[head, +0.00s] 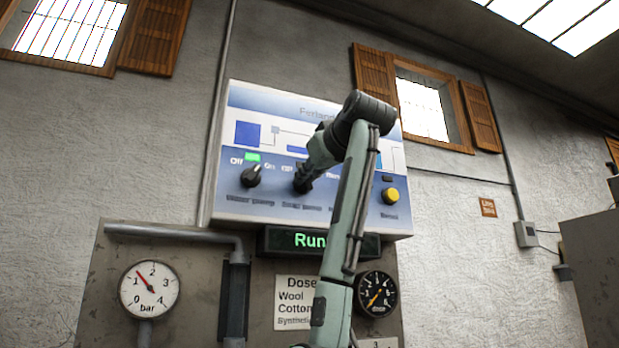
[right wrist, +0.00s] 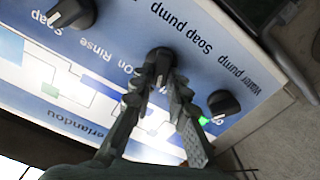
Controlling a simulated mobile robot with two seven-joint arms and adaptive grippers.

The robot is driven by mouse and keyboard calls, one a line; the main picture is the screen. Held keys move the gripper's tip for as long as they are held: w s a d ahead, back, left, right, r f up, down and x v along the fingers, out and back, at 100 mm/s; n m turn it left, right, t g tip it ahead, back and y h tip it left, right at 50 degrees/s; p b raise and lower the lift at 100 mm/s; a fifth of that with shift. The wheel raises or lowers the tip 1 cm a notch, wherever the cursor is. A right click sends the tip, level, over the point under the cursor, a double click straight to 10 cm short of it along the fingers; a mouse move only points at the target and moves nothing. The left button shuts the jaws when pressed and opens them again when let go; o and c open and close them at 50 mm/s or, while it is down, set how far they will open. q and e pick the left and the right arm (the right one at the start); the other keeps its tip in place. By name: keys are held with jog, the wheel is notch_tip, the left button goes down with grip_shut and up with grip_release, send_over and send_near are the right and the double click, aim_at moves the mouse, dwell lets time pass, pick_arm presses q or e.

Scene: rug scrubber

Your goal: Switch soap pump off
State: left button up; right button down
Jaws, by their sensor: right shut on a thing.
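The soap pump knob (right wrist: 160,60) is a dark rotary knob on the control panel (head: 232,205), labelled "Soap pump" in the right wrist view, which shows the panel upside down. My right gripper (right wrist: 161,76) is shut on this knob, one finger on each side. In the head view my right gripper (head: 303,182) is at the panel's middle knob and mostly covers it. Which way the soap pump knob points is hard to tell, and its lamp is hidden. My left gripper is out of view.
The water pump knob (head: 251,176) sits to the left, under a lit green lamp (head: 253,157). Another knob (right wrist: 70,14) is on the other side. A yellow button (head: 390,196) is at the right. A green-lettered display (head: 311,241) and a pressure gauge (head: 149,289) are below.

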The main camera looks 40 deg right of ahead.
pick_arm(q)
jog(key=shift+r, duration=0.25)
pick_arm(e)
jog(key=shift+n, duration=0.7)
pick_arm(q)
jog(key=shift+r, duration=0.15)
pick_arm(e)
jog(key=shift+n, duration=0.3)
jog(key=c, duration=1.5)
grip_release()
jog(key=shift+a, duration=0.1)
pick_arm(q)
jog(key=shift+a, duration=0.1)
pick_arm(e)
jog(key=v, duration=1.2)
